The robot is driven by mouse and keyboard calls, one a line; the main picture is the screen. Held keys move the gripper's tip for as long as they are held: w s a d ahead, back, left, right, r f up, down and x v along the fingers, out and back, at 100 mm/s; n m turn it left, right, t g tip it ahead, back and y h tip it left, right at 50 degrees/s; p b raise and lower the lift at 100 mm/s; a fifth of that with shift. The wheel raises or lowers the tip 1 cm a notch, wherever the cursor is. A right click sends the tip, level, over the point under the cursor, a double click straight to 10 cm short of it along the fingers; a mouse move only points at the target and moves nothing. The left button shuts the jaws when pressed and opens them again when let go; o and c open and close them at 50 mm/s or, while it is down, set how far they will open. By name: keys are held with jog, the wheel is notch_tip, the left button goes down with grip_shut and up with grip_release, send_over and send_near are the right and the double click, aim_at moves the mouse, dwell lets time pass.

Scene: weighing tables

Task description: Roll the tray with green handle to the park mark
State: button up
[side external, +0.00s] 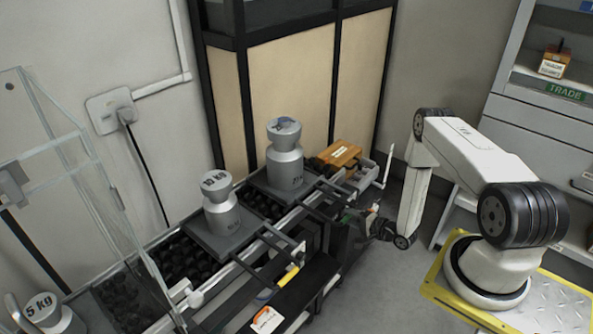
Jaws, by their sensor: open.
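Two dark grey trays stand on the black roller track. The nearer tray (192,230) bears a grey 10 KG weight (222,205); the farther tray (256,180) bears a larger grey weight (285,160). A small green part (350,215), perhaps the green handle, shows at the front of the track beside my gripper. Which tray it belongs to is hard to tell. My gripper (364,221) is open, low at the track's right side; its fingers are small and partly lost against dark parts. A yellow handle (290,276) shows nearer the camera. I cannot make out the park mark.
A 5 KG weight (45,312) stands at lower left near a clear panel (75,170). An orange object (337,155) sits at the track's far end beside a thin white upright (388,165). A label (266,320) lies on the dark lower shelf. Grey floor lies right of the track.

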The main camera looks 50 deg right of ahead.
jog(key=shift+w+f, duration=0.1)
jog(key=shift+w, duration=0.55)
grip_shut()
dwell(1.1)
